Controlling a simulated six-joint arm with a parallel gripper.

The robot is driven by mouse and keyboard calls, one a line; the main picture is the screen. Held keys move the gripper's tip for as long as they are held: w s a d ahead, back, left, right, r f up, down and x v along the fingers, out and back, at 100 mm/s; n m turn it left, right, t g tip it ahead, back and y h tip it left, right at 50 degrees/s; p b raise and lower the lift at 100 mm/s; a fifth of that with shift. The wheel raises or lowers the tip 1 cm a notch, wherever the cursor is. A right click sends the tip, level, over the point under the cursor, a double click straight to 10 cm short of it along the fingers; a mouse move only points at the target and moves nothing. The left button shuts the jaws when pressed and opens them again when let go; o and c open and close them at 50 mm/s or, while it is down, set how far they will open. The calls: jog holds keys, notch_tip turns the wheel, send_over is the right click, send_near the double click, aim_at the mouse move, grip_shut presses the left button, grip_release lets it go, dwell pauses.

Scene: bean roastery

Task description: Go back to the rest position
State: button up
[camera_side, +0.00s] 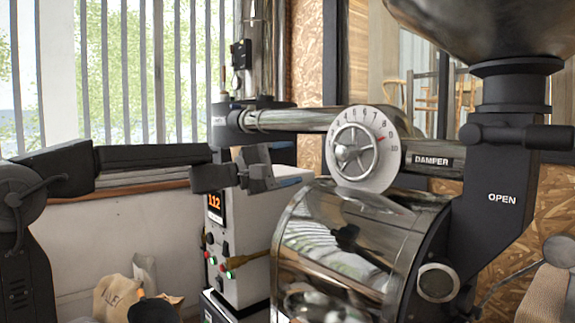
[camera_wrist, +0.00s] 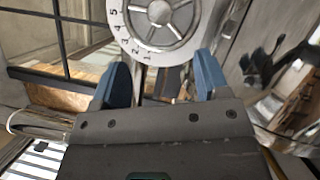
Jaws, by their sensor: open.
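My gripper (camera_side: 280,183) is open and empty in the side view, at the end of my arm that reaches in from the left. It is in front of the roaster and left of the round damper dial (camera_side: 364,149). In the wrist view my gripper (camera_wrist: 162,78) shows two blue fingers spread apart. The dial (camera_wrist: 158,22) is beyond the fingertips at the top of that view, apart from them as far as I can tell. The dial is white with numbers and a spoked hub.
The roaster's glossy drum (camera_side: 345,235) is below the dial. A black chute (camera_side: 500,195) marked OPEN stands at right. A white control box (camera_side: 235,225) with an orange 112 display is below my gripper. Paper bags (camera_side: 115,297) are at lower left. A slatted window (camera_side: 120,70) is behind.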

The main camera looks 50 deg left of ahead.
dwell(0.4)
jog(key=s+d+f+m+g+y, duration=0.2)
jog(key=s+d+f+m+g, duration=0.1)
jog(key=s+f+m, duration=0.3)
jog(key=s+d+f+m+g+y, duration=0.2)
jog(key=s+f+m+g, duration=0.3)
jog(key=s+f, duration=0.5)
jog(key=s+d+f+m+g+y, duration=0.3)
jog(key=s+d+f+m+g, duration=0.1)
jog(key=s, duration=0.6)
notch_tip(320, 180, down, 4)
jog(key=d+m, duration=0.1)
jog(key=m, duration=0.1)
jog(key=shift+s+m+g, duration=0.2)
jog(key=shift+m+g, duration=0.1)
jog(key=shift+r, duration=0.1)
